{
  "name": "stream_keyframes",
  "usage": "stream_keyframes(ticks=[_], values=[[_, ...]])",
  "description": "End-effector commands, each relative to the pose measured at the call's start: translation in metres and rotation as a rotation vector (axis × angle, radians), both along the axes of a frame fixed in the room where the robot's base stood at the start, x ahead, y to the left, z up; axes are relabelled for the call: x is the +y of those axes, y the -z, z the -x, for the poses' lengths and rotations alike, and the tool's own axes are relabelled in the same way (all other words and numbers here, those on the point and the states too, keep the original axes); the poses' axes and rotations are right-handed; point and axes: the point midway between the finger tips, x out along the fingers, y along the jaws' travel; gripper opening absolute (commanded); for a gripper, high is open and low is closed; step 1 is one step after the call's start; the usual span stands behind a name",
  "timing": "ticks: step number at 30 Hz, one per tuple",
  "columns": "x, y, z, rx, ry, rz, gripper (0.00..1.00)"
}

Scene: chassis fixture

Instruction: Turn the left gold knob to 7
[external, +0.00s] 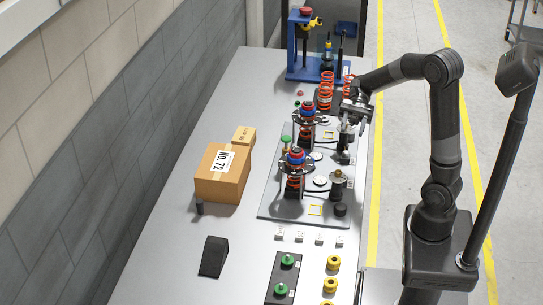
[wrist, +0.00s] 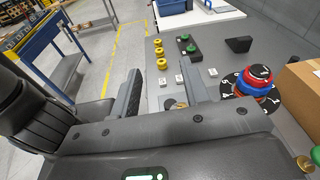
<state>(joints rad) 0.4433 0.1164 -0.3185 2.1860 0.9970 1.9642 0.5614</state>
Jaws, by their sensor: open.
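Two spring units with red and blue tops and numbered black dials stand on the grey fixture plate (external: 268,207); the nearer dial (wrist: 262,88) shows in the wrist view. A small gold knob (external: 337,172) tops a dark cylinder right of the nearer spring. Another gold piece (wrist: 305,163) shows at the lower right of the wrist view. I cannot tell which of these is the left gold knob, or read its setting. My gripper (external: 354,112) (wrist: 161,72) is open and empty, over the far right part of the plate, partly hiding the far cylinder there.
Green buttons (external: 287,261) and yellow knobs (external: 333,263) are at the near end. A blue frame (external: 292,50) stands at the far end. The left tabletop is mostly clear.

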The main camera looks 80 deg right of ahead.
Motion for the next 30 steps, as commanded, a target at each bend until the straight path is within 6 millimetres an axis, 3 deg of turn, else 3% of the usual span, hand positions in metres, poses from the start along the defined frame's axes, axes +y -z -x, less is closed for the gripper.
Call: stream_keyframes(ticks=[11, 12, 24, 30], values=[[-0.027, -0.037, 0.001, 0.068, 0.297, -0.177, 0.42], [-0.026, -0.02, -0.001, 0.077, 0.289, -0.177, 0.42], [-0.025, 0.096, 0.0, 0.075, 0.284, -0.174, 0.42], [-0.025, 0.136, 0.0, 0.069, 0.282, -0.17, 0.42]])
